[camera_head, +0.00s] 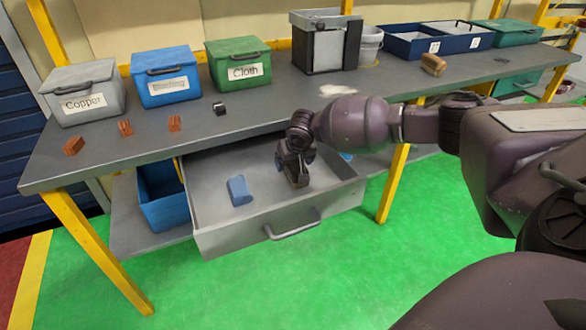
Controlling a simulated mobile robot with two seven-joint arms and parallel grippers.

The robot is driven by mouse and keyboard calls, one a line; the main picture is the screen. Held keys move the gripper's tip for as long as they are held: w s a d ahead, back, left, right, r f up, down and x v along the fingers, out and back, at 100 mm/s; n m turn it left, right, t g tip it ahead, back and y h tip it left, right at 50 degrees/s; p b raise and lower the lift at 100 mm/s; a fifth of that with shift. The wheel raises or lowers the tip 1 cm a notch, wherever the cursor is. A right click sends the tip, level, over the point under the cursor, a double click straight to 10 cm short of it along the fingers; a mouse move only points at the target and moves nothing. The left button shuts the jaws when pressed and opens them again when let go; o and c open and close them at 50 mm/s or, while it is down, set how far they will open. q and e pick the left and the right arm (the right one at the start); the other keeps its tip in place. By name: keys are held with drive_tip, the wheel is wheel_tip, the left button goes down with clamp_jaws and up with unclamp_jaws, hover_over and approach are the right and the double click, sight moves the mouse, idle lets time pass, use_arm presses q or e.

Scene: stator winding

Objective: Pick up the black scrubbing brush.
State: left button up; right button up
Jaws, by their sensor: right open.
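My right gripper (297,180) reaches down into the open grey drawer (215,238) under the table, pointing downward in its right half. Its jaws are open, though the gap between the fingers is hard to see from here. I cannot make out a black scrubbing brush clearly in the drawer; the gripper and forearm hide part of it. A flat dark object (502,59) lies at the far right of the tabletop, too small to identify. A tan and brown brush-like block (432,64) stands on the table. My left gripper is out of view.
A blue sponge-like block (239,190) lies in the drawer, left of my gripper. Grey (82,100), blue (166,86) and green (238,71) lidded boxes stand along the tabletop. Several brown pieces and a small black item (219,108) lie before them. The drawer's walls surround my gripper.

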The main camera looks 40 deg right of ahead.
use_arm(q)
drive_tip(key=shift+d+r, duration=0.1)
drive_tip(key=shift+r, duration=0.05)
use_arm(e)
drive_tip(key=shift+f, duration=0.3)
idle(0.4)
drive_tip(key=c, duration=1.1)
drive_tip(key=shift+r, duration=0.2)
wheel_tip(320, 180, up, 7)
drive_tip(key=shift+w+f+p, duration=0.1)
drive_tip(key=shift+p, duration=0.8)
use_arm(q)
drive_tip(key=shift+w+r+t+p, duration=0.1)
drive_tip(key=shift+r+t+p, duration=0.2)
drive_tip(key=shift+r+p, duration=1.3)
use_arm(e)
drive_tip(key=shift+r, duration=6.7)
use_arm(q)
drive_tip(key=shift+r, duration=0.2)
